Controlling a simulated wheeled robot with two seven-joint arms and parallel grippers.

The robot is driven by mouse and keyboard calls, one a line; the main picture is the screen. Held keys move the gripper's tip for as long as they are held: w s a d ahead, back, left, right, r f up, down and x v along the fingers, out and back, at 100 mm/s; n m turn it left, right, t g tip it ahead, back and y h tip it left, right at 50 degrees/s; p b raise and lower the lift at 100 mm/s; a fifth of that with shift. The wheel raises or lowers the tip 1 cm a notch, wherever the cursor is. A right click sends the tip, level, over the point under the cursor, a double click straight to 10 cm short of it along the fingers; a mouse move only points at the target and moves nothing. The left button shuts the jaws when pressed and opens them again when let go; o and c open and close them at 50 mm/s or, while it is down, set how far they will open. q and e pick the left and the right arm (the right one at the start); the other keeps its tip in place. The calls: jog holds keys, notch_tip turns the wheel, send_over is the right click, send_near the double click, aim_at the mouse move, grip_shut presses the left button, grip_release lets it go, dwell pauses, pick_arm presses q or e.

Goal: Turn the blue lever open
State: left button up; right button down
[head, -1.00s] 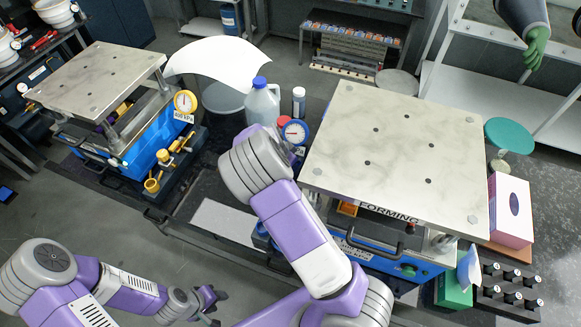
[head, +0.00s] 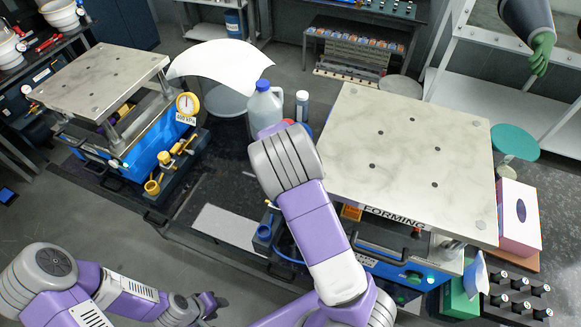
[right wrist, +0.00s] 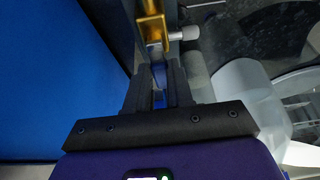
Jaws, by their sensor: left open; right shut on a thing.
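In the right wrist view, a blue piece that looks like the lever (right wrist: 158,98) sits between the dark fingers of my right gripper (right wrist: 159,82), which is shut on it. A brass-coloured fitting with a pale round knob is just beyond the fingertips. In the head view the lever and my right gripper are hidden behind my right arm, by the right-hand forming press (head: 405,150). My left gripper (head: 214,304) is open and empty at the lower left, over the floor and away from both presses.
A second press (head: 95,80) with a yellow gauge (head: 188,105) stands at the left. A jug with a blue cap (head: 264,105) stands behind my right arm. A tissue box (head: 518,215) and a rack of black-capped bottles (head: 515,295) are at the right.

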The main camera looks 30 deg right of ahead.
jog(key=c, duration=1)
grip_release()
jog(key=v, duration=0.7)
jog(key=shift+r, duration=0.25)
jog(key=shift+s+a, duration=0.1)
jog(key=shift+a, duration=0.05)
